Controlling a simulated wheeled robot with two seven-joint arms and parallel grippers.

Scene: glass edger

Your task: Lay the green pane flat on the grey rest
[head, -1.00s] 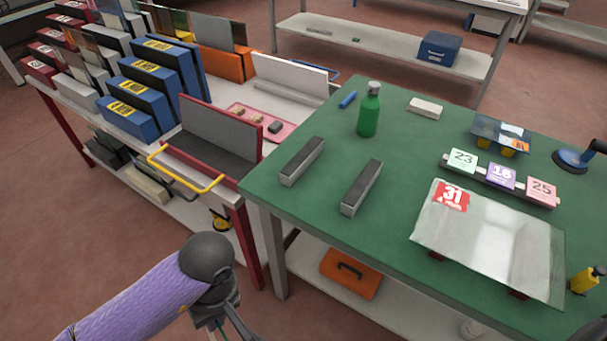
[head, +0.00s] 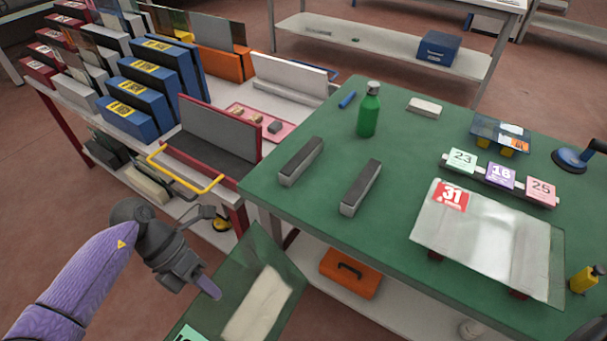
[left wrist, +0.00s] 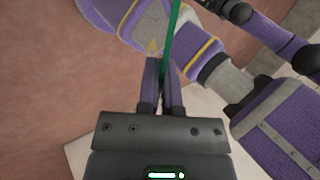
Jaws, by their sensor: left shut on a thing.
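The green pane (head: 237,285) is a clear sheet with green-tinted edges and a pale green label at the bottom of the head view. It is off the near left edge of the green table. My left gripper (head: 211,287) is shut on it. In the left wrist view the pane (left wrist: 172,38) shows edge-on, a thin green strip between the fingers (left wrist: 164,88). The grey rest is two parallel grey bars with dark tops, a left bar (head: 301,161) and a right bar (head: 361,187), both bare on the table. My right gripper is not in view.
A green bottle (head: 368,112) stands behind the bars, near a blue marker (head: 347,99). Another pane (head: 484,235) with a red 31 label lies at right on red supports. A red-framed rack (head: 218,130) stands left of the table. An orange case (head: 350,272) sits below.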

